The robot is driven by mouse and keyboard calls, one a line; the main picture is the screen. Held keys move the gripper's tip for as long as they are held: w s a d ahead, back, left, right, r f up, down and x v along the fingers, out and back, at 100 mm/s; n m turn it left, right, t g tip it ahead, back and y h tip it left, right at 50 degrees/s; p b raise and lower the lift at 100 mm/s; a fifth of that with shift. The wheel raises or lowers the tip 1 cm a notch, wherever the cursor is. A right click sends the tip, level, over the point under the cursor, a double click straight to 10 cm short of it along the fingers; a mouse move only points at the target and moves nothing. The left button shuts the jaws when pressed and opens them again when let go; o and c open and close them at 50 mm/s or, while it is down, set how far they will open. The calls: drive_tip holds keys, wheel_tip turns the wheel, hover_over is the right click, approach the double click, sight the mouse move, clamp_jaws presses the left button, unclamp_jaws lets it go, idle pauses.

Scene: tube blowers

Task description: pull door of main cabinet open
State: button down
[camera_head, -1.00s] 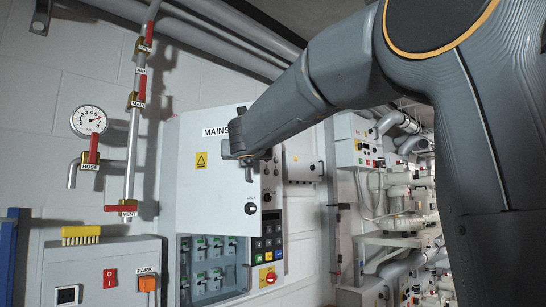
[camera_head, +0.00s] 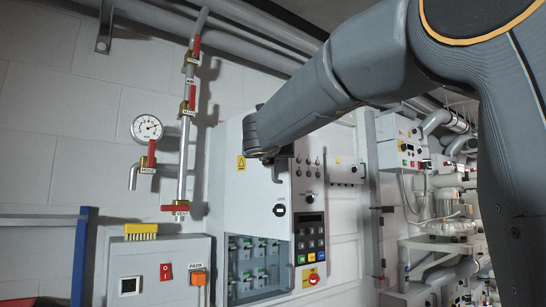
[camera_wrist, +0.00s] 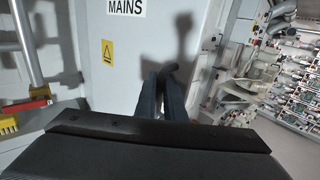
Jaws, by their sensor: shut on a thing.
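The main cabinet (camera_head: 224,185) is a pale wall box. In the wrist view its white door (camera_wrist: 130,55) carries a MAINS label and a yellow warning sign. My gripper (camera_wrist: 162,98) has its two dark fingers shut on the dark door handle (camera_wrist: 170,70), whose curved upper end shows just beyond them. In the head view my forearm covers the label and most of the grip; only a dark piece shows below my wrist. The door's lock (camera_head: 279,210) is below the grip. I see no clear gap at the door edge and cannot tell whether it stands ajar.
Breakers (camera_head: 258,265) and a keypad (camera_head: 311,240) are lower on the cabinet. Left are a pipe with red valves (camera_head: 187,110), a gauge (camera_head: 147,128) and a box with a red switch (camera_head: 166,272). Pipes and machinery (camera_head: 445,195) stand at right.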

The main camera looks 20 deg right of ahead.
drive_tip(key=c, duration=1.9)
unclamp_jaws()
drive_tip(key=shift+w+f, duration=0.25)
drive_tip(key=shift+f, duration=0.6)
drive_tip(key=shift+o, duration=0.3)
drive_tip(key=shift+w, duration=0.15)
drive_tip(key=shift+s+r, duration=0.2)
drive_tip(key=shift+r, duration=0.1)
drive_tip(key=b+v, duration=0.2)
drive_tip(key=v, duration=0.5)
drive_tip(key=shift+s+a, duration=0.15)
drive_tip(key=shift+s, duration=0.25)
drive_tip(key=shift+r, duration=0.1)
